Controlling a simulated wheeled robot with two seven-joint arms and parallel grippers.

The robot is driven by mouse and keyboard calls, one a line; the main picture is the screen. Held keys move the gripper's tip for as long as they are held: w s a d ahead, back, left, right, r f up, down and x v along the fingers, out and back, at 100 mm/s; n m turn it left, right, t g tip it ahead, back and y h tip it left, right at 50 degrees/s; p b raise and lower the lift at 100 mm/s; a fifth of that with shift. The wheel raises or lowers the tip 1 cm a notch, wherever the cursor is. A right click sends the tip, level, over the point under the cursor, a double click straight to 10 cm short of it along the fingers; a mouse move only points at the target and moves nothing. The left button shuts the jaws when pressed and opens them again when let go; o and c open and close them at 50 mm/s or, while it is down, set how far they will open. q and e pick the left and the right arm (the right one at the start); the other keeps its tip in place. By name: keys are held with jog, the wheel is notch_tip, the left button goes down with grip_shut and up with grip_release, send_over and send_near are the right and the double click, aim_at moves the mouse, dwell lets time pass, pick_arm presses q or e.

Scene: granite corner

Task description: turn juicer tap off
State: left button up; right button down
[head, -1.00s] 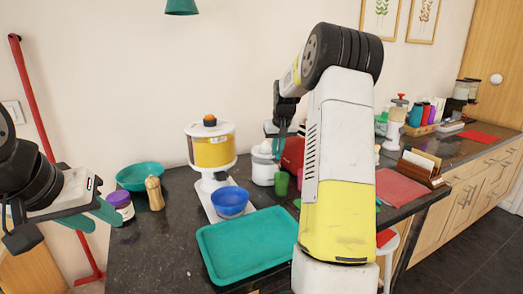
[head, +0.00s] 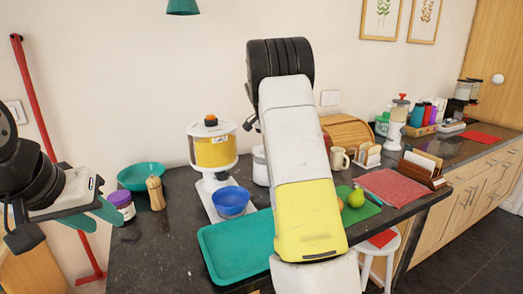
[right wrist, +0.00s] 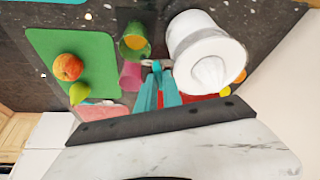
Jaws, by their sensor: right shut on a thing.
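The white juicer (right wrist: 208,48), with a ribbed cone in its bowl, shows in the right wrist view. A small pale tap (right wrist: 156,64) is at its side, beside a green cup (right wrist: 135,42) holding something orange. My right gripper (right wrist: 157,74) is at the tap, its teal fingers close together and shut on it. The fingers hide part of the tap, so its exact position is unclear. In the head view my right arm hides this gripper and most of that spot; a white body (head: 260,166) appears to be the juicer. My left gripper (head: 65,222) is open and empty at the left.
A yellow-filled dispenser (head: 214,152) stands behind a blue bowl (head: 231,203). A teal tray (head: 232,247) lies in front. A green board (right wrist: 72,62) with fruit and a pink cup (right wrist: 131,75) are near the juicer. The dark counter (head: 150,250) is bare at front left.

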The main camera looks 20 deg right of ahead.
jog(key=shift+w+m+g+h, duration=0.15)
jog(key=shift+m+g, duration=0.25)
jog(key=shift+m, duration=0.55)
jog(key=shift+m+g+h, duration=0.15)
jog(key=shift+m+g, duration=0.25)
jog(key=shift+m, duration=0.55)
jog(key=shift+a, duration=0.1)
jog(key=c, duration=1.5)
grip_release()
jog(key=v, duration=0.7)
jog(key=shift+r, duration=0.4)
